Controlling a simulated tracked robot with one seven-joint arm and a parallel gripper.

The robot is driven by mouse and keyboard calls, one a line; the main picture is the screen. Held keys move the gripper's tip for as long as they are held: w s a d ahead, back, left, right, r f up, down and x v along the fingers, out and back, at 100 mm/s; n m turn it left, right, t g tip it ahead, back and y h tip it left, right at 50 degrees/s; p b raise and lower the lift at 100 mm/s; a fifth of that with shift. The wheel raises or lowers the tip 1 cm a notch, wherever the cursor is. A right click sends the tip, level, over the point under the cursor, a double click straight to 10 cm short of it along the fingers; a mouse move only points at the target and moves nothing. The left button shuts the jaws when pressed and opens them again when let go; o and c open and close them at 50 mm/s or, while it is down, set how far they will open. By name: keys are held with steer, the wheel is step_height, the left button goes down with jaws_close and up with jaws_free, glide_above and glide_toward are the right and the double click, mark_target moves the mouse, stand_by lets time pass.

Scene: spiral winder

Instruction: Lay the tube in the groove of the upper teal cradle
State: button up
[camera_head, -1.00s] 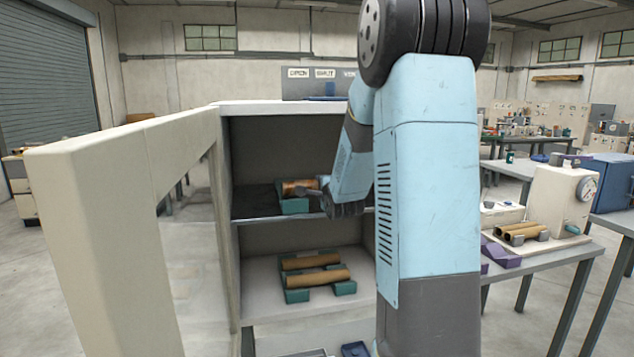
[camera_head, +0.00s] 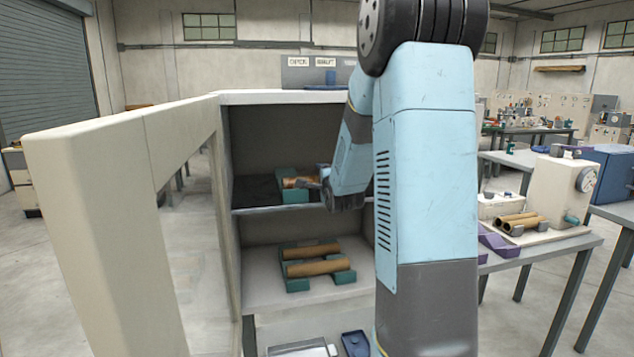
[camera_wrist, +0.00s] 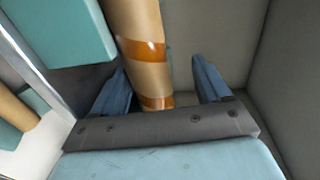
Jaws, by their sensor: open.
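A brown tube (camera_head: 290,182) with shiny orange bands is at the upper teal cradle (camera_head: 292,197) on the upper shelf of the open cabinet. My gripper (camera_head: 318,178) is at its right end in the head view. In the wrist view the tube (camera_wrist: 143,55) runs between the spread fingers of my gripper (camera_wrist: 160,68), with a gap on the right side. A teal cradle block (camera_wrist: 65,35) lies just left of the tube there. The groove is hidden, so I cannot tell how fully the tube sits in it.
Two tubes (camera_head: 318,267) lie on teal cradles (camera_head: 297,284) on the lower shelf. The cabinet's glazed door (camera_head: 120,150) stands open at left. The cabinet wall (camera_wrist: 290,75) is close on the right in the wrist view. A bench with more tubes (camera_head: 518,222) stands at right.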

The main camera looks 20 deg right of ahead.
steer(key=v, duration=1.3)
steer(key=shift+s+f, duration=0.15)
steer(key=shift+s, duration=0.25)
steer(key=shift+a, duration=0.1)
step_height(320, 180, up, 7)
stand_by(0.5)
